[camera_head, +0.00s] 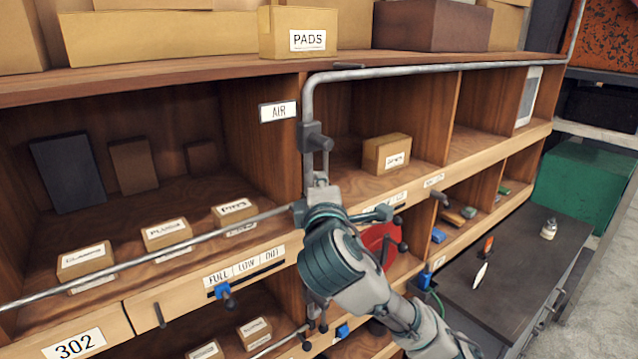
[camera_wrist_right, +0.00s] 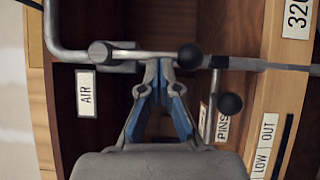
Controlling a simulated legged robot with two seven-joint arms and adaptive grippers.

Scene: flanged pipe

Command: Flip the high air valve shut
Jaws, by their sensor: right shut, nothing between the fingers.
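The high air valve (camera_head: 316,138) sits on the vertical grey pipe beside the AIR label (camera_head: 278,111). It also shows in the right wrist view (camera_wrist_right: 100,53). Its lever (camera_wrist_right: 130,54) lies along the pipe and ends in a black ball knob (camera_wrist_right: 190,57); in the head view the knob is hidden behind my gripper. My right gripper (camera_head: 321,182) is just below the valve body. In the wrist view its blue-padded fingers (camera_wrist_right: 159,66) are shut and empty, their tips at the lever rod between valve and knob; whether they touch it I cannot tell. My left gripper is not in view.
A lower lever with a black knob (camera_wrist_right: 230,103) is close to my right gripper. The long pipe (camera_head: 160,258) runs left along the shelf front. Labelled boxes (camera_head: 387,153) stand in the wooden cubbies (camera_head: 475,112). A dark bench top (camera_head: 500,290) is at the right.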

